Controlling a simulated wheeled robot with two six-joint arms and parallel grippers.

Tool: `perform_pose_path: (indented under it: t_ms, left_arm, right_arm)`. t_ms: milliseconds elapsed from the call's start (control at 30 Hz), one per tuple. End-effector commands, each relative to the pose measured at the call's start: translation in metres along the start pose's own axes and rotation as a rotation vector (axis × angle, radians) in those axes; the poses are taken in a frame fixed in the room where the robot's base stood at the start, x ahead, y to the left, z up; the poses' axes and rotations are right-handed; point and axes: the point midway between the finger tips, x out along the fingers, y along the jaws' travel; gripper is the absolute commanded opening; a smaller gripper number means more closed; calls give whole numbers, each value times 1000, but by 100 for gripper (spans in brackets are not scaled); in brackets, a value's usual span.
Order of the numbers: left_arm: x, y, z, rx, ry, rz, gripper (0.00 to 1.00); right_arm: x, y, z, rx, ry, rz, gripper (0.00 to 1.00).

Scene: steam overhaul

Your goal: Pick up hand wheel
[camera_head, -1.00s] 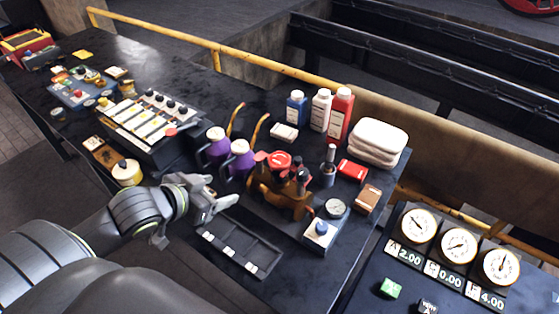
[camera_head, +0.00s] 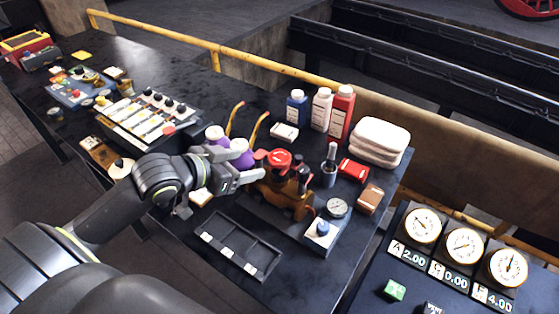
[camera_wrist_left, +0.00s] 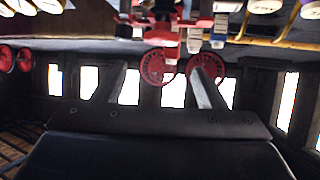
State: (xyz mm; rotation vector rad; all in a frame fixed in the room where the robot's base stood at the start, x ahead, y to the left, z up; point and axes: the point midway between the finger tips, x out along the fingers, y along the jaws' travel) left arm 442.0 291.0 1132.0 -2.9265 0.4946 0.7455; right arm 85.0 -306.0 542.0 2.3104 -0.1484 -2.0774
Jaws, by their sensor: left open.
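The red hand wheel (camera_head: 279,158) sits on top of a brown valve body (camera_head: 294,200) on the dark bench in the head view. My left gripper (camera_head: 262,176) is just left of the hand wheel, at about the height of the valve's top. Its jaws are apart, with nothing seen between them. I cannot tell whether a fingertip touches the valve. In the left wrist view my two fingers (camera_wrist_left: 160,84) stand apart, with red parts at the top and spoked red wheels behind. My right gripper is not in view.
Purple containers (camera_head: 240,151) stand just behind my left gripper. Bottles (camera_head: 339,114) and folded towels (camera_head: 380,140) stand behind.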

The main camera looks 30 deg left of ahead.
Motion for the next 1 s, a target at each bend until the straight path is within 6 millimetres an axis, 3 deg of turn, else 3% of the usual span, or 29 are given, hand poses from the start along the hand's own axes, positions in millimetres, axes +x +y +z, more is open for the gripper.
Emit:
perform_pose_path:
  t_ms: [500, 800, 1000]
  left_arm:
    - [57, 0, -1, -4, 0, 0, 65]
    - [71, 0, 0, -2, -1, 1, 65]
    - [94, -2, 1, -4, -1, 1, 65]
  right_arm:
    - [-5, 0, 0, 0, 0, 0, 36]
    - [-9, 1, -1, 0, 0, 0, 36]
    - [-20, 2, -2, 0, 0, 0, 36]
